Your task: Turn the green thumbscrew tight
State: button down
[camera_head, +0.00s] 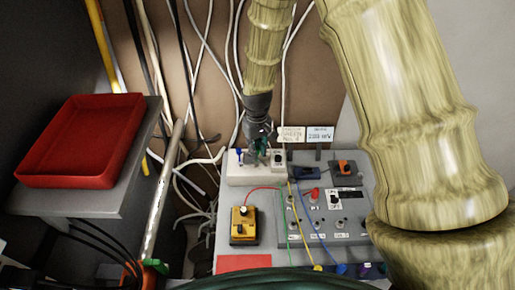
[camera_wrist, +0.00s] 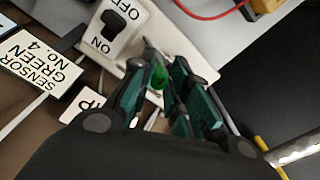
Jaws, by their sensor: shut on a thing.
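The green thumbscrew (camera_wrist: 159,77) shows between the dark teal fingers of my gripper (camera_wrist: 157,68) in the wrist view. The fingers are shut on it, and they hide part of its sides. In the head view my gripper (camera_head: 262,150) points down at the white box (camera_head: 240,175) at the back of the bench. The thumbscrew cannot be made out there behind the fingers. How tight it sits cannot be told.
An ON/OFF switch (camera_wrist: 116,26) and a "SENSOR GREEN NO. 4" label (camera_wrist: 38,60) are close to the fingers. A blue-topped part (camera_head: 239,153) stands left of my gripper. A yellow device (camera_head: 243,225), thin wires and a control panel (camera_head: 325,240) lie in front. A red tray (camera_head: 82,140) is left.

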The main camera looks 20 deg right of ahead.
jog(key=shift+w, duration=0.1)
jog(key=c, duration=1.3)
grip_release()
jog(key=shift+d, duration=0.1)
jog(key=shift+c, duration=0.2)
notch_tip(320, 180, up, 12)
